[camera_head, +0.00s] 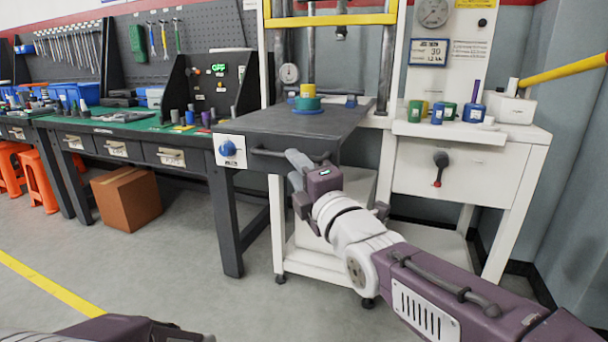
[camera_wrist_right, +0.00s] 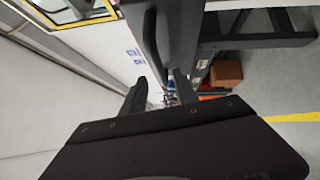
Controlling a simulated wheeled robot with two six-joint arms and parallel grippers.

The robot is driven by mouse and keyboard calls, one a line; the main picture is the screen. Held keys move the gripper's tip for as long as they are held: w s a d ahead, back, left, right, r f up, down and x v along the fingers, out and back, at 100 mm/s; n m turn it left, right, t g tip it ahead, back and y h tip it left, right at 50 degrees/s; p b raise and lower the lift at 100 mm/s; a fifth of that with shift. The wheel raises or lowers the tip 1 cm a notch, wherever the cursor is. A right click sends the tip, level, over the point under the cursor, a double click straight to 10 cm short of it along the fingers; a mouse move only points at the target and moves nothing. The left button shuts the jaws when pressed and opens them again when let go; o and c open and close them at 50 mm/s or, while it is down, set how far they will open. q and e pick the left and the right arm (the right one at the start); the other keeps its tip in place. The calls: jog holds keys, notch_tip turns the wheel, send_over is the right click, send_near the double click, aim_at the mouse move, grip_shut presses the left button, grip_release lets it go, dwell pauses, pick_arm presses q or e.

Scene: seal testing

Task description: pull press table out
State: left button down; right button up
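The press table (camera_head: 300,120) is a dark flat slab in the middle of the head view, within the press frame. A dark bar handle (camera_head: 270,153) runs along its front face. My right gripper (camera_head: 298,160) is at the handle. In the right wrist view its two fingers (camera_wrist_right: 160,92) are apart, and the handle (camera_wrist_right: 150,35) reaches down toward the gap between them. I cannot tell whether they touch it. A teal and yellow part (camera_head: 307,103) sits on the press table. My left gripper is not in view.
A white side table (camera_head: 470,165) with colored cylinders stands right of the press. A dark workbench (camera_head: 120,130) with tools adjoins on the left. A cardboard box (camera_head: 127,198) and orange stools (camera_head: 38,180) are on the floor. Floor in front of the workbench is clear.

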jog(key=shift+p+v, duration=0.3)
jog(key=shift+v, duration=1.5)
jog(key=d+f+m+g+h+p, duration=0.35)
jog(key=d+f+m, duration=0.2)
jog(key=f, duration=0.45)
jog(key=d+f+m+g+h+p, duration=0.25)
jog(key=d+f+m+g, duration=0.35)
jog(key=f, duration=0.5)
jog(key=s+d+f+m+g+h+p, duration=0.2)
jog(key=s+d+f+m+g, duration=0.15)
jog(key=s+f+m, duration=0.35)
jog(key=s+d+f+m+g+h+p, duration=0.1)
jog(key=s+d+f+m+g, duration=0.1)
jog(key=s+d+f+m, duration=0.45)
jog(key=s+r+p, duration=0.2)
jog(key=r+p, duration=1.7)
jog(key=s+a+r+g+p, duration=0.1)
jog(key=s+r+p, duration=0.1)
jog(key=r+p, duration=1.7)
jog(key=shift+s+a+r, duration=0.35)
jog(key=shift+s+r, duration=0.05)
jog(key=shift+r, duration=0.05)
